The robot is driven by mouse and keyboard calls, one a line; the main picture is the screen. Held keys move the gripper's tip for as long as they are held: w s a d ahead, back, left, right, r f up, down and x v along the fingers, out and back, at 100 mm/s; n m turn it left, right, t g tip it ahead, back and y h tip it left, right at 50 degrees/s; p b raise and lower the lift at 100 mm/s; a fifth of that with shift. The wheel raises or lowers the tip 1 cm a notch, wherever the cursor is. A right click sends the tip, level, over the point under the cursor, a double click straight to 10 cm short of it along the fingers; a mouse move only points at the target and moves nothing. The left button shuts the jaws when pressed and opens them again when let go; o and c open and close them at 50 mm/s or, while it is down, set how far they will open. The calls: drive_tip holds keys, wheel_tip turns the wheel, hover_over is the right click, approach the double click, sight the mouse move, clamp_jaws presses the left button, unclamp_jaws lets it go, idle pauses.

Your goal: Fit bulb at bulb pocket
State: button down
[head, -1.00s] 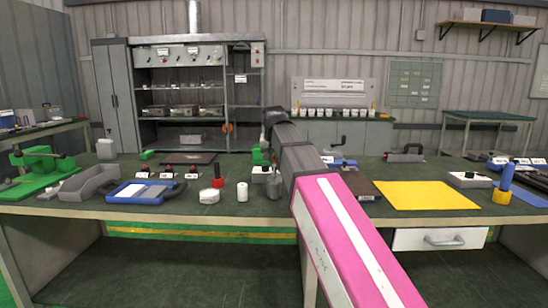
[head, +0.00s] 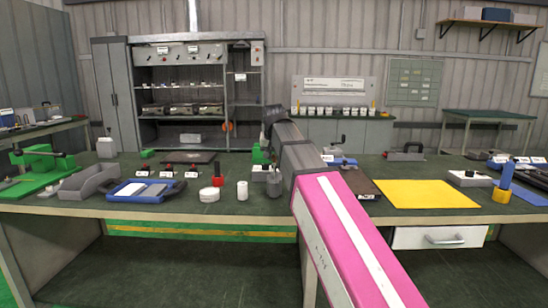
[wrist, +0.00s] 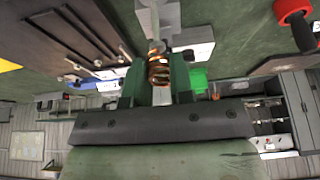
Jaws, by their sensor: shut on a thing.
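In the wrist view my gripper (wrist: 158,84) is shut on a small copper-coloured ribbed piece, which I take to be the bulb (wrist: 158,69). The piece lies between the two dark green fingers. A thin pale rod (wrist: 153,25) runs in line with its far end, toward a grey metal part (wrist: 168,14) beside a white block. I cannot tell whether the bulb touches these, or which part is the bulb pocket. In the head view my arm hides most of the gripper and the bulb.
A blue tray (head: 147,191) lies farther left. A yellow mat (head: 425,194) lies to the right. Dark slotted plate (wrist: 75,38) is beside the gripper in the wrist view.

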drive_tip(key=shift+f, duration=3.45)
drive_tip(key=c, duration=0.9)
unclamp_jaws()
drive_tip(key=v, duration=1)
drive_tip(key=shift+s+r, duration=0.15)
drive_tip(key=shift+r, duration=0.25)
